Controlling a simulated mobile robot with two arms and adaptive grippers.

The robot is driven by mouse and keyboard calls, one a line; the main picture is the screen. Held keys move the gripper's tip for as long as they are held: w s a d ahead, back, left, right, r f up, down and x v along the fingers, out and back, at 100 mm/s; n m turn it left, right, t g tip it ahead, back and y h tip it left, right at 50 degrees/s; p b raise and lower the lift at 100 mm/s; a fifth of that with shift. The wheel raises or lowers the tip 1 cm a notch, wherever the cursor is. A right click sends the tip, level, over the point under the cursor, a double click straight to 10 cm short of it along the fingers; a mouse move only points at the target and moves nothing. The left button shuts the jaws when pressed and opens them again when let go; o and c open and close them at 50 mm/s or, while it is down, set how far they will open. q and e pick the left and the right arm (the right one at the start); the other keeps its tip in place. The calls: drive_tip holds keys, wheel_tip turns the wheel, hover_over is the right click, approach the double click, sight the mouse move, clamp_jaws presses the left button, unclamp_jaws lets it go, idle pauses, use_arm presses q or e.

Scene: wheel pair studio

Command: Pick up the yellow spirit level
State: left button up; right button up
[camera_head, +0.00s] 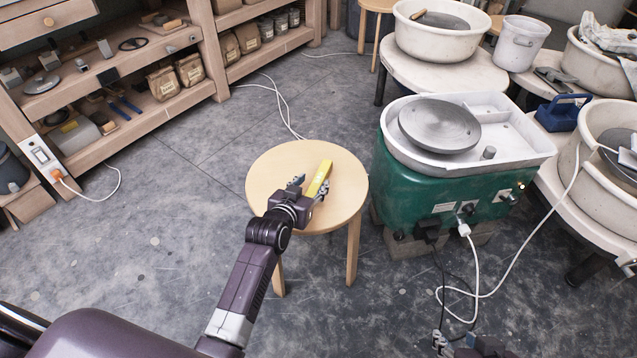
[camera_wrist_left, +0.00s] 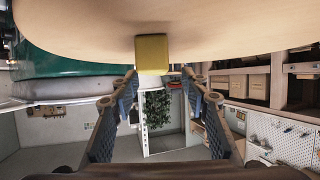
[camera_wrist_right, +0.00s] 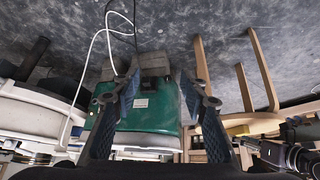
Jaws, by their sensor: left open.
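The yellow spirit level (camera_head: 320,176) lies on a round wooden stool (camera_head: 280,160), pointing away from me. Its near end also shows in the left wrist view (camera_wrist_left: 152,55), upside down and just ahead of the fingers. My left gripper (camera_head: 309,185) is open at the near end of the level, one finger to each side. In the left wrist view (camera_wrist_left: 160,82) the space between its fingers looks empty. Whether a finger touches the level I cannot tell. My right gripper (camera_wrist_right: 158,82) is open and empty, low at the bottom edge of the head view, away from the stool.
A green pottery wheel (camera_head: 420,190) with a white tray stands close right of the stool. Its cables (camera_head: 478,285) hang and lie on the floor near my right gripper. Shelves (camera_head: 130,110) stand at the left. The floor (camera_head: 170,220) left of the stool is free.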

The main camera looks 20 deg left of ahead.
sight(317, 181)
use_arm(q)
drive_tip(key=shift+b+x, duration=0.65)
drive_tip(key=shift+x, duration=0.5)
drive_tip(key=x, duration=0.1)
drive_tip(key=b+x, duration=0.1)
drive_tip(key=shift+w+d+f, duration=0.25)
drive_tip(key=shift+w, duration=0.1)
use_arm(e)
drive_tip(key=w+a+r+t+y, duration=0.2)
drive_tip(key=w+a+r+t, duration=0.2)
drive_tip(key=w+r, duration=0.6)
drive_tip(key=t, duration=0.2)
drive_tip(key=shift+w+t, duration=0.2)
drive_tip(key=shift+t, duration=0.2)
use_arm(q)
clamp_jaws()
